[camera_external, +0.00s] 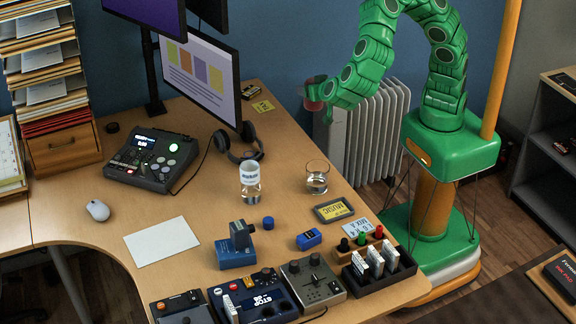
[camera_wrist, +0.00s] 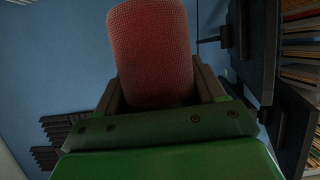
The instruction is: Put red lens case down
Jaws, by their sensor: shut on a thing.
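The red lens case (camera_wrist: 150,45) is a rounded, woven-textured red thing that fills the top middle of the wrist view. My gripper (camera_wrist: 155,92) is shut on it, with a finger on each side. In the external view my green arm bends over to the left, and my gripper (camera_external: 316,92) is high above the desk's right edge, in front of the radiator. The red lens case (camera_external: 313,105) shows there only as a small red patch, partly hidden by the gripper. It touches nothing but the gripper.
A monitor (camera_external: 198,75) stands at the back. A white radiator (camera_external: 370,125) is behind my arm. Bare desk lies around the sheet.

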